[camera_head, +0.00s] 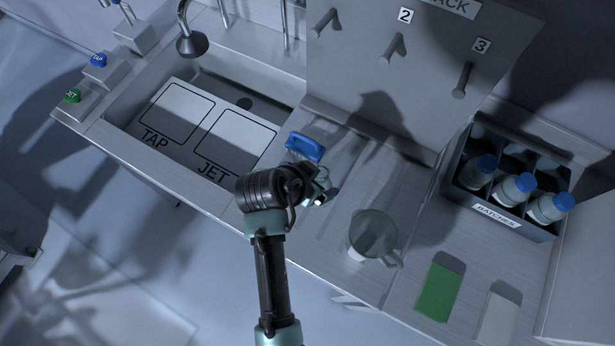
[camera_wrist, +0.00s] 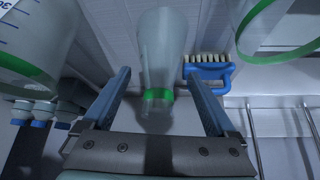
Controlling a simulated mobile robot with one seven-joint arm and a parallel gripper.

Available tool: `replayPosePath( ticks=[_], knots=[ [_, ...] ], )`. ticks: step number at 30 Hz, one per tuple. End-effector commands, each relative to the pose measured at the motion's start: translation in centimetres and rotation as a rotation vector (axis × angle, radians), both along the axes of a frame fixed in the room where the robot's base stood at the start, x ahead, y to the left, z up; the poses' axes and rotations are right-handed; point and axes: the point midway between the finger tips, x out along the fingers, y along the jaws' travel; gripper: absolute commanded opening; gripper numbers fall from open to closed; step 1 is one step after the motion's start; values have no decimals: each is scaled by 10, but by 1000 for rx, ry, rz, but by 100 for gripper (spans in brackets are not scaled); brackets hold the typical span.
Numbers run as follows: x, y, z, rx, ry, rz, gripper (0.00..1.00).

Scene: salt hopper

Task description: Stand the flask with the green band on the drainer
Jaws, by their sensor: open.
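The flask with the green band (camera_wrist: 160,50) is clear and shows in the wrist view between my gripper's fingers (camera_wrist: 168,98). Its green band (camera_wrist: 158,94) lies near the fingertip level. The fingers are apart, with a gap visible on both sides of the flask. In the head view my gripper (camera_head: 318,190) is over the counter right of the sink, and my arm hides most of the flask there. A pale grooved strip of counter (camera_head: 345,205), which may be the drainer, lies beside my gripper.
A blue brush (camera_head: 304,147) lies by the sink edge (camera_head: 215,190). A clear jug (camera_head: 372,235) stands right of my gripper. A crate (camera_head: 497,222) holds blue-capped bottles. A green pad (camera_head: 439,292) lies at front. Another green-rimmed vessel (camera_wrist: 265,25) shows in the wrist view.

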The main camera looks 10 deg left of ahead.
Motion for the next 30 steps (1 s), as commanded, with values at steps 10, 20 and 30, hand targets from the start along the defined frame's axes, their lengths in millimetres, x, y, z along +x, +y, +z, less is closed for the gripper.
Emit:
replayPosePath(
  ticks=[10,20,30],
  knots=[
    [-29,17,52,1,-3,3,92],
    [-52,30,93,0,-1,3,92],
    [-20,35,131,38,-123,61,92]
  ],
)
